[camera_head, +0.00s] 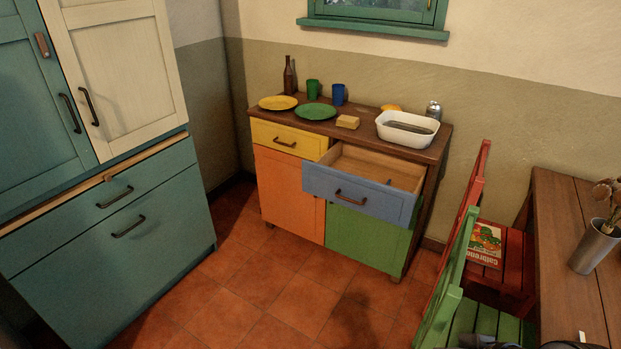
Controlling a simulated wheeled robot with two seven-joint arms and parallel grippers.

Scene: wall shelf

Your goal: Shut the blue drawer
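The blue drawer (358,196) is pulled out at the upper right of a low wooden sideboard (355,121). An orange door (289,193) and a green door (362,239) below are shut. Neither of my grippers shows clearly. Small dark parts are cut off at the bottom right edge, too little to tell what they are.
Plates, cups, a bottle and a white basin (407,129) stand on the sideboard. A red chair (505,265) and a green chair (447,290) stand at the right beside a wooden table (570,240). A teal cabinet (120,235) stands left. The tiled floor (270,285) in front is clear.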

